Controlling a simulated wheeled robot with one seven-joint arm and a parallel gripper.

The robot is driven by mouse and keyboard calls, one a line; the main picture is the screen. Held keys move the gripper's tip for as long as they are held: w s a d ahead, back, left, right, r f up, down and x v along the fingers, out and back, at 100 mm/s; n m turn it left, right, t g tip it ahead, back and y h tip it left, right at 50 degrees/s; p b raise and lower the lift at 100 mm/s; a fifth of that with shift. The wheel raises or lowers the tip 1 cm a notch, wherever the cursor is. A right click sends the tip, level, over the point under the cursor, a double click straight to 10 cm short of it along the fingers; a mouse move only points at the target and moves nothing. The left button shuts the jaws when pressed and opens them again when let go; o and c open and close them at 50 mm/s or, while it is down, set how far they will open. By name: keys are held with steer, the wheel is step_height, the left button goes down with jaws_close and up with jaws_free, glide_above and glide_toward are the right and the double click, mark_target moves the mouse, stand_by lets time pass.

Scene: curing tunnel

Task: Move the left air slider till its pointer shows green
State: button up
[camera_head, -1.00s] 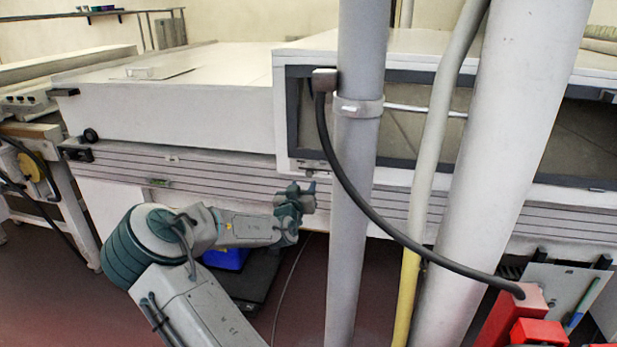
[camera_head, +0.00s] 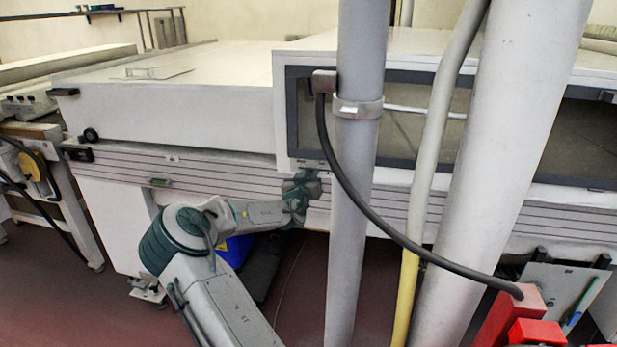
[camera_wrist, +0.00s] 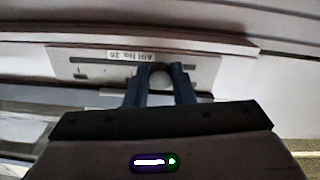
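The air slider plate (camera_wrist: 95,66) is a pale panel in the wrist view, with a dark slot and a small label that seems to read "AIR No. 26". My gripper (camera_wrist: 160,70) is in front of it, its two dark fingers apart. A round grey knob (camera_wrist: 160,80) shows between the fingers; I cannot tell whether they touch it. In the head view my gripper (camera_head: 304,178) is just below the lower left corner of the window frame, where the small slider plate (camera_head: 318,163) is partly hidden. I cannot make out a pointer's colour or a green zone.
A grey post (camera_head: 356,220) stands just right of my gripper, with a black cable (camera_head: 375,225) curving past it. A yellow and grey pipe (camera_head: 420,190) and a thick white pipe (camera_head: 500,150) stand further right. Open floor (camera_head: 60,290) lies at the lower left.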

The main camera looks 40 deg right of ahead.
mark_target(323, 171)
steer(key=shift+s+d+f+b, duration=0.1)
steer(key=shift+s+d+b, duration=0.3)
steer(key=shift+s+d, duration=0.1)
jaws_close()
steer(key=shift+s+d+b, duration=0.4)
steer(key=shift+s+d, duration=0.3)
steer(key=shift+s, duration=0.2)
steer(key=o, duration=0.9)
jaws_free()
steer(key=v, duration=1.3)
steer(key=shift+s+a, duration=0.2)
steer(key=shift+a, duration=0.15)
